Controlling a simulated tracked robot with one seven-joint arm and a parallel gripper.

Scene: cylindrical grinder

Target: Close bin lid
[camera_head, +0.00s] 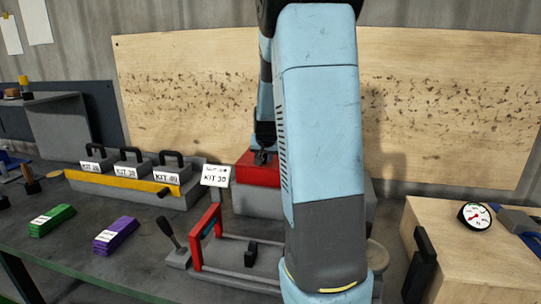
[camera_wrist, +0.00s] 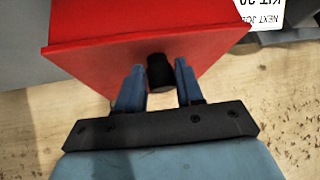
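The bin's red lid (camera_head: 257,174) shows in the head view at the back of the bench, left of my arm, above a grey bin body (camera_head: 247,199). The lid (camera_wrist: 110,42) fills much of the upper wrist view, with a black knob (camera_wrist: 160,72) on its near face. My gripper (camera_wrist: 160,68) has one blue finger on each side of this knob, and both appear to touch it. In the head view my gripper (camera_head: 262,157) is small and dark at the lid. My arm hides the right part of the bin, and I cannot tell the lid's exact angle.
A "KIT 30" card (camera_head: 215,176) stands just left of the bin. Kit boxes (camera_head: 130,170) sit further left behind a yellow bar. A red-framed fixture (camera_head: 208,237) is in front. A wooden box with a gauge (camera_head: 474,215) is at right. A wooden board (camera_head: 190,90) stands behind.

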